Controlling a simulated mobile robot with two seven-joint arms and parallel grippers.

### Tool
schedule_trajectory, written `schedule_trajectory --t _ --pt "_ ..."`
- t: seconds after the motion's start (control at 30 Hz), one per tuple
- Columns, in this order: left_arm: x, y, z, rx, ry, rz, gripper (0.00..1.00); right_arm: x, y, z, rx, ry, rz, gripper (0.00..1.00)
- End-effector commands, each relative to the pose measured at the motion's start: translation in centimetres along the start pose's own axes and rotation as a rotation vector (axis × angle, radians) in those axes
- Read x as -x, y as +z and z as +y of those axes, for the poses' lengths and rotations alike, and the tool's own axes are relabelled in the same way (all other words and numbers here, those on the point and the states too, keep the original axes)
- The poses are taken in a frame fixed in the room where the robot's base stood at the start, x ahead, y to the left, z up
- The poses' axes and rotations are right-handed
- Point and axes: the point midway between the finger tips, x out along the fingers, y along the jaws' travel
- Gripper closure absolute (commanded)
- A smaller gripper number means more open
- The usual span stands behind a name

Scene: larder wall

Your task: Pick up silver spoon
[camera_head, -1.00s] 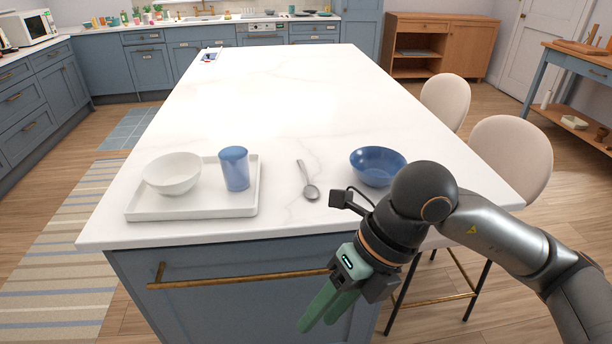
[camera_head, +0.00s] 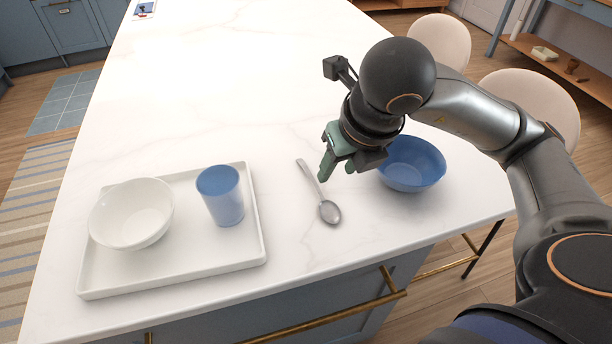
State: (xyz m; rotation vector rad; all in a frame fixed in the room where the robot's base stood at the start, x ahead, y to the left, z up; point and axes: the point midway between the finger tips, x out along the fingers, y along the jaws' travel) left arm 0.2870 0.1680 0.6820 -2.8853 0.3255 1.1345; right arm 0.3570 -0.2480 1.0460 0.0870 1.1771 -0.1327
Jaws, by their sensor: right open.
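The silver spoon (camera_head: 328,210) lies on the white island top, its bowl toward the near edge and its handle pointing away and slightly left. My right gripper (camera_head: 335,172) is above the counter, just right of the spoon's handle, with its green fingers pointing down. It is open and holds nothing. The fingers overlap each other in this view, so the gap between them is hard to see. My left gripper is not in view.
A blue bowl (camera_head: 412,165) stands close to the right of my gripper. A white tray (camera_head: 180,275) at left holds a white bowl (camera_head: 131,214) and a blue cup (camera_head: 221,196). Beige stools (camera_head: 530,105) stand at the right. The far counter is mostly clear.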

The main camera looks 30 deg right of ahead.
Motion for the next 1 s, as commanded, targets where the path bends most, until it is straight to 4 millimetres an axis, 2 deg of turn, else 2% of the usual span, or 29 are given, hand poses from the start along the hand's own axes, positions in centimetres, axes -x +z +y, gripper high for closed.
schedule_trajectory --t 0.2,0.4,0.63,0.9,1.0 --pt "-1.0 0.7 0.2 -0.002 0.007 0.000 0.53 -3.1 -0.3 0.1 -0.001 0.001 0.007 0.55" --pt "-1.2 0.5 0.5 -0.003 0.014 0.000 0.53 -6.3 -0.1 0.0 0.000 0.000 0.006 0.55" --pt "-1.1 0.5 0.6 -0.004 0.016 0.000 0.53 -7.9 0.1 0.0 0.000 0.000 0.005 0.55" --pt "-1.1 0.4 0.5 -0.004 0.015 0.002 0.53 -11.8 0.4 -0.1 0.000 0.000 0.005 0.55" --pt "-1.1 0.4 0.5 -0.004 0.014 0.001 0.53 -12.4 0.5 0.0 0.001 0.001 0.002 0.55"
